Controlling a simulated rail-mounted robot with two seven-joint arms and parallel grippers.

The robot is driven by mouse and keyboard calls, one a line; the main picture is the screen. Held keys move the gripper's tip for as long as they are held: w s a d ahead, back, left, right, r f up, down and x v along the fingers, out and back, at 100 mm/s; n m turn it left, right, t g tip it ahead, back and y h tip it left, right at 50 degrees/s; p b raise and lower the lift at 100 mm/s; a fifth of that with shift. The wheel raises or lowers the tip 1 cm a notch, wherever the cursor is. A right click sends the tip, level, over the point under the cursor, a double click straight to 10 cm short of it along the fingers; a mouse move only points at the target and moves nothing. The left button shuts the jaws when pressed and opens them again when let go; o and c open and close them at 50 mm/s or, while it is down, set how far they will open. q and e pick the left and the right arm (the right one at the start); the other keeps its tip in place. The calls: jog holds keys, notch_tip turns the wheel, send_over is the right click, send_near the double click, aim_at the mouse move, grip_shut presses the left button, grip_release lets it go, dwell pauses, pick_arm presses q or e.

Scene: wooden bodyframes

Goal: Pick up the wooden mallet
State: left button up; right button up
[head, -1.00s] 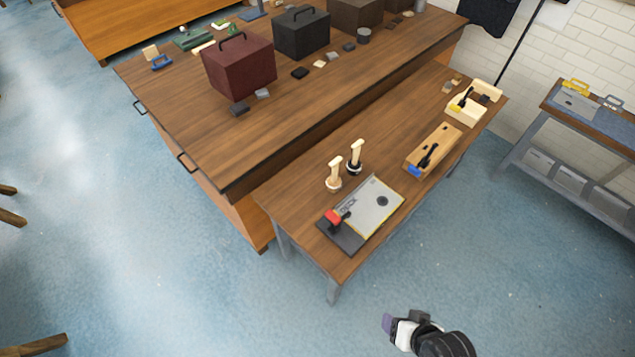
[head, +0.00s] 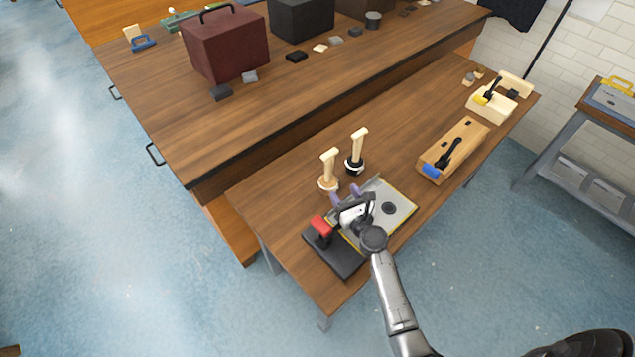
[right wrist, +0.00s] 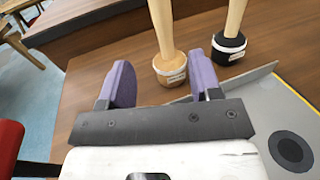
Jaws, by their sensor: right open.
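Two mallets stand head-down with handles up on the narrow front table (head: 275,205). The wooden mallet (head: 328,170) has a light wood head; the other mallet (head: 357,152) has a black head. In the right wrist view the wooden mallet (right wrist: 168,60) stands beyond the purple fingers, its head close to the right finger, and the black-headed mallet (right wrist: 230,40) is to its right. My right gripper (head: 346,192) is open and empty, above the grey plate, just in front of the wooden mallet. The mallet tops are cut off in the wrist view. My left gripper does not show.
Below my right gripper lies a grey plate (head: 400,207) with a dark round spot, beside a red-topped tool (head: 321,225) on a dark base. A wooden block with a black-handled tool (head: 462,143) lies to the right. The table's front left corner is bare.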

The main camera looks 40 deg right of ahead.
aim_at(331, 171)
jog(key=w, duration=0.2)
jog(key=w+d+b, duration=0.1)
jog(key=w, duration=0.4)
jog(key=shift+w+d, duration=0.3)
jog(key=shift+w, duration=0.05)
jog(key=w, duration=0.1)
jog(key=w+b, duration=0.1)
jog(key=w+d+b, duration=0.1)
jog(key=w, duration=0.1)
jog(key=shift+d+f, duration=0.1)
jog(key=shift+f, duration=0.25)
jog(key=shift+w+d+b, duration=0.1)
jog(key=shift+w+b, duration=0.25)
jog(key=shift+w, duration=0.25)
jog(key=c, duration=1)
